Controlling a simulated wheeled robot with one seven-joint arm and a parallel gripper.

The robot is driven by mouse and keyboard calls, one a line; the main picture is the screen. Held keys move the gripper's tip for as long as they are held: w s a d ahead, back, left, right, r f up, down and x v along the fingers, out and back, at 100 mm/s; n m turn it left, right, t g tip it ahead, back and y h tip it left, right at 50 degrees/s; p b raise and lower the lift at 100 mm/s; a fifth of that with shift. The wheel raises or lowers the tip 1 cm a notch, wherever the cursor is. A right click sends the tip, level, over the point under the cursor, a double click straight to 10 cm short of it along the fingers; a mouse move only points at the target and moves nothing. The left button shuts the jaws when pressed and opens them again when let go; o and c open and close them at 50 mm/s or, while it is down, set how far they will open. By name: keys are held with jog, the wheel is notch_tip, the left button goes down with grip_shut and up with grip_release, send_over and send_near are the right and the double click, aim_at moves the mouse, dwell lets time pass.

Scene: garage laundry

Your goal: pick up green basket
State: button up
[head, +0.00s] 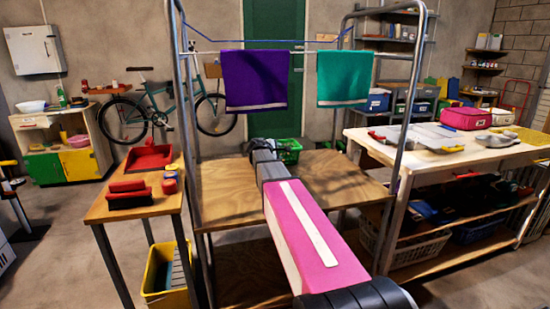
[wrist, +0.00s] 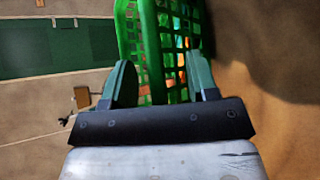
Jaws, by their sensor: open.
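The green basket (head: 290,150) sits on the wooden table (head: 220,190) in the head view, partly hidden behind the end of my arm. In the wrist view the green basket (wrist: 160,40) is a lattice-walled plastic basket with small orange, white and blue items inside. My gripper (wrist: 160,80) is open in the wrist view. Its two fingers stand at either side of the near part of the basket, with a basket wall between them. I cannot tell whether the fingers touch it. In the head view the fingers are hidden behind my arm.
A metal frame (head: 184,120) rises around the table, with a purple towel (head: 255,80) and a teal towel (head: 344,78) hanging above. A side table (head: 135,205) with red items stands left. A white workbench (head: 410,160) with trays stands right.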

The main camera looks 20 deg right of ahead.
grip_shut()
dwell(1.4)
